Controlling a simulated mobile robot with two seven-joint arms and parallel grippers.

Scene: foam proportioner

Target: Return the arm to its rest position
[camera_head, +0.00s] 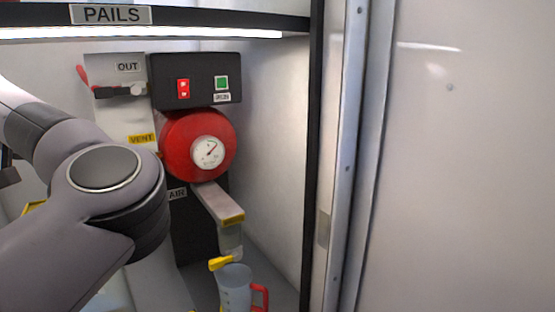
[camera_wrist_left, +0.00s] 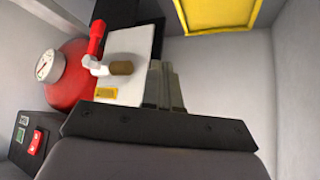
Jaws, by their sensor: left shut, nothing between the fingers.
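My left arm (camera_head: 105,190) comes in from the left in the head view and is bent in front of the foam proportioner. Its gripper is hidden there. In the left wrist view my left gripper (camera_wrist_left: 165,78) shows with its fingers together and nothing between them. Beyond the fingers is a white panel (camera_wrist_left: 128,45) with a red-handled lever (camera_wrist_left: 97,38) and a white valve with a brown tip (camera_wrist_left: 120,68). I cannot tell from this view how far the fingers are from the panel. My right gripper is in neither view.
The red tank (camera_head: 180,135) with its gauge (camera_head: 207,152) is right of my arm. Below are a spout (camera_head: 218,203) and a clear jug with a red handle (camera_head: 235,285). A black control box (camera_head: 200,80) is above. A post (camera_head: 352,150) and pale door panel stand right.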

